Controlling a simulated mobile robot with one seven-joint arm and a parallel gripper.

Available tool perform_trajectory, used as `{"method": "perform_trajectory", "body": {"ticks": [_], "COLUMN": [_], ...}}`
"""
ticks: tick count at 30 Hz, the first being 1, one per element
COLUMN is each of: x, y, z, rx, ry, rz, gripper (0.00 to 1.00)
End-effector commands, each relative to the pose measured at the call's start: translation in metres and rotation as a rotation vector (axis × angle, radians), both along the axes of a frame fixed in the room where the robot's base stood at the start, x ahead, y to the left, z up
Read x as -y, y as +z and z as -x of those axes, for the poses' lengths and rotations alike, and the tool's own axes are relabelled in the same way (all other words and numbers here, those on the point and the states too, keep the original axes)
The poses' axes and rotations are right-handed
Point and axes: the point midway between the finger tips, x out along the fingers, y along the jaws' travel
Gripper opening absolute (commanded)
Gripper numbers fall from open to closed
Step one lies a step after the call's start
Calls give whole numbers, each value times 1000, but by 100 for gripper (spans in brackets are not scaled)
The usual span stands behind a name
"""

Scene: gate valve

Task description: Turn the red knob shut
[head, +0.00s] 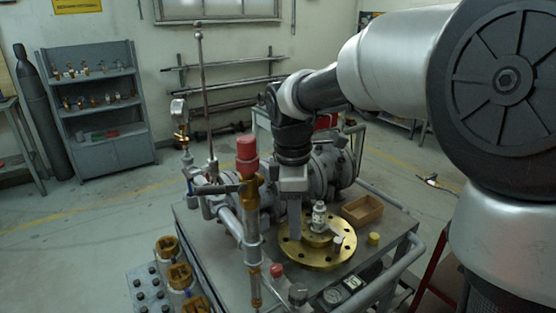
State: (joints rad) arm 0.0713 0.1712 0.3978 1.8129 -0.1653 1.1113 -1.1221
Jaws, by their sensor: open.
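A red knob (247,153) sits on top of an upright brass and grey pipe assembly (252,220) on the cart, left of centre. A smaller red knob or cap (277,270) is low at the cart's front. My gripper (294,226) points down, to the right of the tall red knob and apart from it, with its fingers just over or behind the brass flange (318,255). The jaws are open, though they show edge-on and the gap is hard to see. Nothing is seen held.
A small white bottle (319,216), an open wooden box (362,210) and a yellow cylinder (374,239) stand right of my gripper. A tall thin rod (203,90) and a gauge (179,112) rise behind left. Grey pipework crowds the cart.

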Motion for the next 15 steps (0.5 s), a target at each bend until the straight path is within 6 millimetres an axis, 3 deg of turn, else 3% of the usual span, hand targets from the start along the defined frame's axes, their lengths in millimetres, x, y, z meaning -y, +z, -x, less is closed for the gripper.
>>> {"method": "perform_trajectory", "body": {"ticks": [3,6,15], "x": [-22,-33,-40], "y": [-20,-31,-61], "z": [-27,-39,-46], "rx": [-62,-87,-102], "ry": [215,333,414], "rz": [-17,-32,-41], "gripper": [45,45,45]}}
